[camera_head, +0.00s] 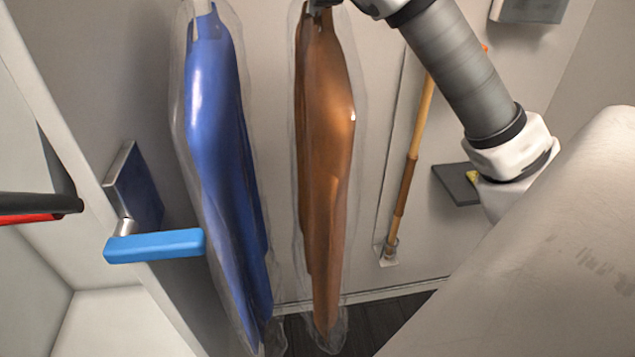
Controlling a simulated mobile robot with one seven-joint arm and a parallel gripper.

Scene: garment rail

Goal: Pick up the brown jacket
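The brown jacket (328,150) hangs upright in a clear plastic cover near the middle of the head view. Its top end is at the upper edge of the picture. My arm reaches in from the right, and its end goes to the upper edge just above and beside the jacket's top. A small dark part of my gripper (322,4) shows at the jacket's top. The fingers are mostly cut off by the picture edge, so I cannot tell whether they hold the jacket or its hanger. The rail is out of view.
A blue jacket (215,120) in a clear cover hangs to the left. A blue door handle (155,246) sticks out further left, beside black and red bars (40,206). A wooden-handled tool (412,160) stands against the wall on the right. Dark floor (385,318) shows below.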

